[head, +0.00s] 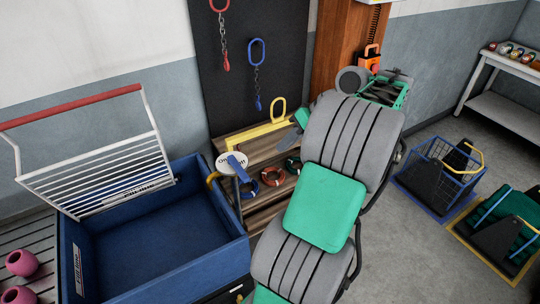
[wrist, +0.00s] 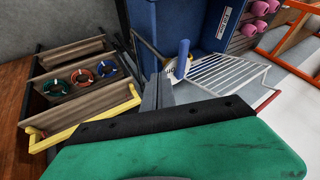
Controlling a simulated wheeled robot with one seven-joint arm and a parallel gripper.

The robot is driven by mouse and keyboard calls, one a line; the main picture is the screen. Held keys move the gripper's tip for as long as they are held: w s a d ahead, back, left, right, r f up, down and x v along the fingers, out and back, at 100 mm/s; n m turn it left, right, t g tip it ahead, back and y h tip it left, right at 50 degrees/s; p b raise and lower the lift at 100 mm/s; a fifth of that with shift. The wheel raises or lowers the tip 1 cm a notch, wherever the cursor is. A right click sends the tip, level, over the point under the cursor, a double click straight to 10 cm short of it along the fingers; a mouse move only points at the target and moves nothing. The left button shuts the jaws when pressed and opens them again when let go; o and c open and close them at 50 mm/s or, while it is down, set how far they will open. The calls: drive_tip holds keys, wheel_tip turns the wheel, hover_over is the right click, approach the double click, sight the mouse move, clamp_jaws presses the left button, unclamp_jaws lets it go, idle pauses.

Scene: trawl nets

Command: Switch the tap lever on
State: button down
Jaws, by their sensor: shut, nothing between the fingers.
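In the head view the lever slants down and right across the plate. In the wrist view the blue lever (wrist: 183,59) stands upright in the picture, just right of and beyond my fingertips. My gripper (wrist: 158,82) is shut and empty, and looks apart from the lever. In the head view my arm hides most of the gripper. A brass-coloured pipe (wrist: 150,50) shows beside the plate.
The blue tub (head: 205,172) has a white wire rack (head: 100,170) with a red bar at its left. A wooden shelf unit (head: 258,150) with coloured rings and a yellow bracket (head: 262,130) stands right of the tap. Hooks on chains hang on the dark board (head: 235,85) behind.

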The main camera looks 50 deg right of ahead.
sight(238, 169)
drive_tip(key=w+a+f+b, duration=0.2)
drive_tip(key=w+a+f, duration=0.3)
drive_tip(key=a+f, duration=0.2)
drive_tip(key=shift+w, duration=0.3)
drive_tip(key=shift+s+f+b, duration=0.1)
drive_tip(key=shift+b, duration=0.2)
